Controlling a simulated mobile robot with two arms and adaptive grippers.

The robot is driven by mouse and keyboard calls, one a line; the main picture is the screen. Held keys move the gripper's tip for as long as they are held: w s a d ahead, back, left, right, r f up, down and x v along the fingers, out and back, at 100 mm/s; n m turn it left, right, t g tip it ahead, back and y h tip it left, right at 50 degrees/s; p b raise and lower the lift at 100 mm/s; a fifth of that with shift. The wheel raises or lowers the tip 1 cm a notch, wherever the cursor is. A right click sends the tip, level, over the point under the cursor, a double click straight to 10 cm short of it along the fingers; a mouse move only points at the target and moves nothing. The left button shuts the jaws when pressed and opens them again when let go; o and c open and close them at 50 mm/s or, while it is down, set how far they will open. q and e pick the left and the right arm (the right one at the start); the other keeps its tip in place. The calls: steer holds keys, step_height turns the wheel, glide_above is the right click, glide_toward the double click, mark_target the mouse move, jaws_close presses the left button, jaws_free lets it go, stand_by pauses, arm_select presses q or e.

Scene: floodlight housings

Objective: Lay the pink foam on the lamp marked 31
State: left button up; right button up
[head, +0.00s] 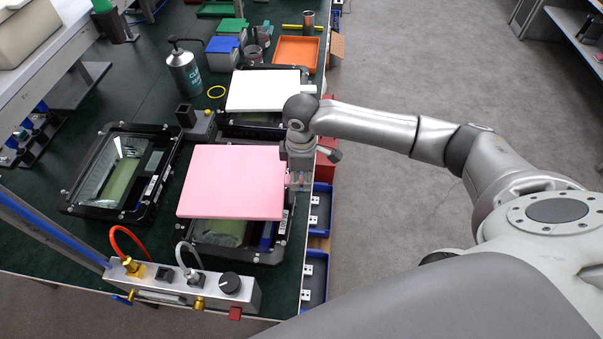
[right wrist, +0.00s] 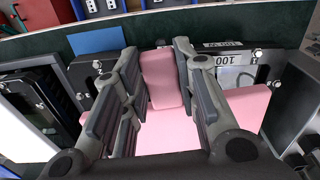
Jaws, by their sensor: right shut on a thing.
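The pink foam (head: 232,182) is a flat square pad with a raised pink grip block (right wrist: 162,80), seen in the right wrist view. My right gripper (head: 299,178) is at the pad's right edge, its fingers on either side of the block and shut on it. The pad is over a black-framed lamp housing (head: 237,253) and hides most of it; I cannot tell whether they touch. Another open lamp (head: 147,200) lies to the left, and a third lamp (head: 233,127) is behind, under a white pad (head: 264,91). No marking 31 is legible. My left gripper is out of view.
A valve bar (head: 180,283) with hoses and a knob is in front of the lamps. Blue drawers (head: 315,275) are along the table's right edge.

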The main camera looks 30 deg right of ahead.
steer(key=shift+s+r+p, duration=0.1)
steer(key=shift+r+p, duration=0.05)
steer(key=shift+p, duration=0.65)
step_height(320, 180, down, 7)
steer(key=b, duration=0.3)
steer(key=o, duration=1)
